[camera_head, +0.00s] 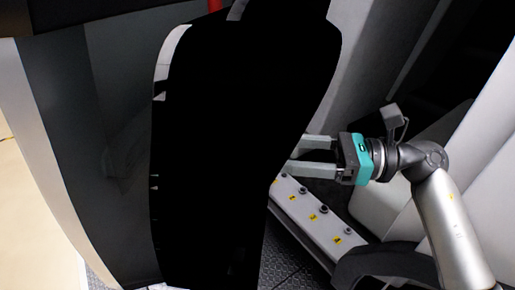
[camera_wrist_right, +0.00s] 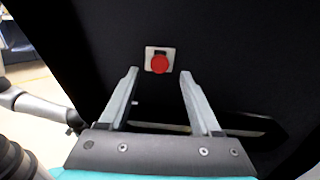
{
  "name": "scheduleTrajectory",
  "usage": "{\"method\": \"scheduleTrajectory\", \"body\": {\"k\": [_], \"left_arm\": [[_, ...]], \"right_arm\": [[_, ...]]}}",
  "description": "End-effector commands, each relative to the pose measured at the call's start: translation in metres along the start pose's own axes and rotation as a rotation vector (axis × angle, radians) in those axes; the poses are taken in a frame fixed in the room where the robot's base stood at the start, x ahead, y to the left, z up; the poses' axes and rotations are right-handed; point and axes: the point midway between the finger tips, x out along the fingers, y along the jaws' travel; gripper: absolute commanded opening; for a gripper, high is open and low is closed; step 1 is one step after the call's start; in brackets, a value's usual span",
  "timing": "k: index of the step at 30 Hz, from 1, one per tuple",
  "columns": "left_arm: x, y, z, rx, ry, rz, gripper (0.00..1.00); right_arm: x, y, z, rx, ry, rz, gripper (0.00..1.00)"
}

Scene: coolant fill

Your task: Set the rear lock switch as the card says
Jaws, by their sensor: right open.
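A red round knob (camera_wrist_right: 160,63) on a small square white plate (camera_wrist_right: 149,53) sits on a black panel in the right wrist view. It may be the lock switch; no label shows beside it. My right gripper (camera_wrist_right: 160,73) is open and empty, its fingertips toward the knob, one to each side in the picture. I cannot tell how far off the knob is. In the head view the right gripper (camera_head: 299,154) reaches leftward to the black panel's edge, and the knob is not visible. I see no readable card. My left gripper is not in view.
A large black panel (camera_head: 240,130) fills the middle of the head view. Below the right gripper runs a pale strip (camera_head: 322,228) with several small dark fittings and yellow labels. A light seat-like surface (camera_head: 375,205) lies behind the gripper. Dark textured floor (camera_head: 290,262) shows below.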

Motion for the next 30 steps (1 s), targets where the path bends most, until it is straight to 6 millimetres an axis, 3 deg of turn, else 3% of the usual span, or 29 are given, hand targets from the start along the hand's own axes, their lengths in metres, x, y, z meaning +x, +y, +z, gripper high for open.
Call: {"method": "scheduleTrajectory", "body": {"k": [3,9,20,30], "left_arm": [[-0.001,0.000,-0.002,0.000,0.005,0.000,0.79],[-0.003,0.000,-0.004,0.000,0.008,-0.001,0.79],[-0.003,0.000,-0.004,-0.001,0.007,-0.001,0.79],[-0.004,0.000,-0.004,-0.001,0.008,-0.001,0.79]], "right_arm": [[0.021,0.001,0.001,-0.002,-0.004,0.002,0.65],[0.041,0.001,0.001,0.000,-0.002,0.002,0.65],[0.045,0.000,0.001,0.000,-0.001,0.000,0.64],[0.045,0.000,0.000,0.001,0.000,0.000,0.26]]}}
